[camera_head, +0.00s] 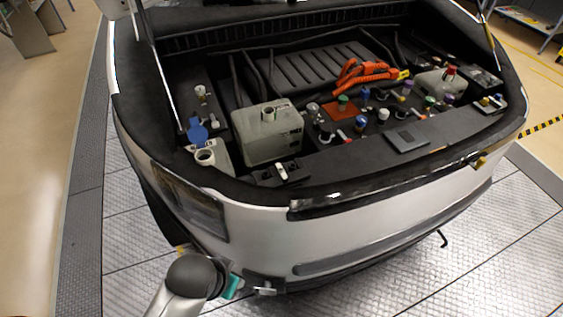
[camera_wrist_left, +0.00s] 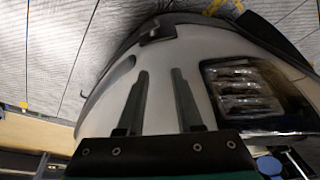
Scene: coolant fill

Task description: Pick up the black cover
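A flat dark grey rectangular plate (camera_head: 408,140) lies on the front ledge of the open car bay, right of the middle. It may be the black cover, but I cannot tell for sure. My left gripper (camera_head: 266,291) is low in front of the car's bumper, outside the bay and well away from the plate. In the left wrist view its two dark fingers (camera_wrist_left: 160,75) stand apart with nothing between them, facing the white car body and the headlight. My right gripper is not in view.
The bay holds a grey-green tank (camera_head: 267,138), a small reservoir with a blue cap (camera_head: 197,131), several coloured caps, and orange cables (camera_head: 365,74). Floor in front is clear.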

